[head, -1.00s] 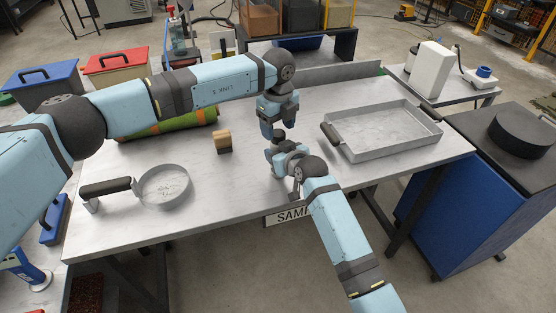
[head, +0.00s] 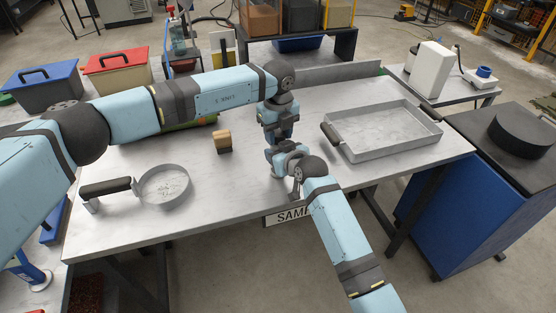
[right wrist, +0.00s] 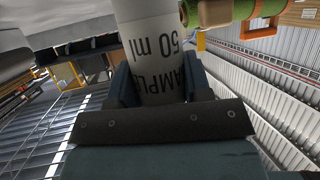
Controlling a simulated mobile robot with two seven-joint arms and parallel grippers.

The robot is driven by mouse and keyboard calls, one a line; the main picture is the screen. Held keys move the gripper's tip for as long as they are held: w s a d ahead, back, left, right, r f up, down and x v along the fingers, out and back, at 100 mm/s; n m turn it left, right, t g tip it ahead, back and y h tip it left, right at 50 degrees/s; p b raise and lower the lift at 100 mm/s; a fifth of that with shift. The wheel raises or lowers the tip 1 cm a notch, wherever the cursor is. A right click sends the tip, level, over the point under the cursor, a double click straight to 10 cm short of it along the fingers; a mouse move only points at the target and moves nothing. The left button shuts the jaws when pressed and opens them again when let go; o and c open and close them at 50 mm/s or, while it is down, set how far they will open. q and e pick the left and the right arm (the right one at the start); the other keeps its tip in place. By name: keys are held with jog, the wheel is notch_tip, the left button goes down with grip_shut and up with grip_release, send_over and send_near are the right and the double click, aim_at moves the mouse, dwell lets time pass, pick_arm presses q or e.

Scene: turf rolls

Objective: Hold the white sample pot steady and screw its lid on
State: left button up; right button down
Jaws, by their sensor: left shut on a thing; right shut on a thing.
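The white sample pot (right wrist: 158,52), printed with "SAMPLE" and "50 ml", stands between the two fingers of my right gripper (right wrist: 157,88) in the right wrist view. The gripper is shut on it, and the pot's top is cut off by the frame edge. In the head view my right gripper (head: 282,152) is above the table's front half, and the pot is hidden by the grippers. My left gripper (head: 273,136) points down directly over the right one, very close to it. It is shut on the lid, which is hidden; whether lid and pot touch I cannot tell.
The grey table (head: 225,195) carries a round sieve (head: 165,203) at left, a wooden block (head: 222,141) and a shallow metal tray (head: 385,155) close at right. A green turf roll (head: 203,121) lies mostly behind my left arm. The front middle is clear.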

pick_arm(q)
jog(key=shift+m, duration=0.6)
jog(key=o, duration=1)
jog(key=shift+r, duration=2.3)
jog(key=shift+r+n, duration=1.7)
jog(key=shift+c, duration=0.3)
